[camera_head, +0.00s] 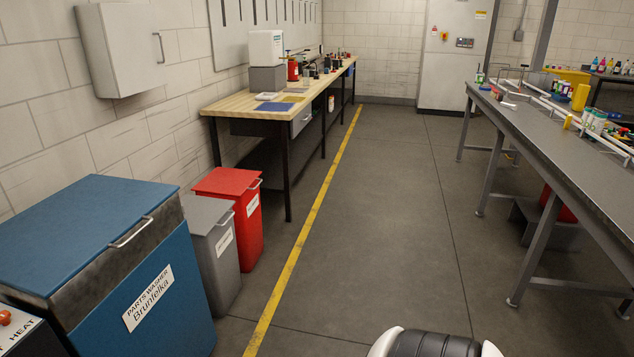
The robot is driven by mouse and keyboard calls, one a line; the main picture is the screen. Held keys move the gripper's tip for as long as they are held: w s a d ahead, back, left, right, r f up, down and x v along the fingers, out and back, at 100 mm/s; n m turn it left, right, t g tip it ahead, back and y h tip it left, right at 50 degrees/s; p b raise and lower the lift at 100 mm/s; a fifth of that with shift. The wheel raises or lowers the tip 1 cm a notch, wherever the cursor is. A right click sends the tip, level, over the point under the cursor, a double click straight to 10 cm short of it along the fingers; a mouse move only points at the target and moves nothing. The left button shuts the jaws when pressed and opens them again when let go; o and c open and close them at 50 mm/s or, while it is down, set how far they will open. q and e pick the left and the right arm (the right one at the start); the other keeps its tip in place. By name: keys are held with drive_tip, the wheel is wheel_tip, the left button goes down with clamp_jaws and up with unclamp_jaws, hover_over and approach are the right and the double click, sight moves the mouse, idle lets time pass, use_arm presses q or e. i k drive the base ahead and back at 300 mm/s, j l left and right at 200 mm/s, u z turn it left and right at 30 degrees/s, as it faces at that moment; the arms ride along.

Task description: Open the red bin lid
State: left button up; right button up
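The red bin (247,218) stands on the floor along the left wall, between a grey bin and the wooden workbench. Its red lid (226,181) lies flat and looks closed, with a small metal handle (255,184) at its right front edge. A white label is on its front. Neither of my grippers shows in the head view.
A grey bin (226,254) and a large blue parts washer (150,306) stand nearer along the wall. The wooden workbench (230,105) is behind the red bin. A grey table (556,158) is at the right. The floor (390,210) between is clear, with a yellow line.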

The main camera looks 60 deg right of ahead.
sight(221, 181)
drive_tip(key=z, duration=1.65)
drive_tip(key=i, duration=0.3)
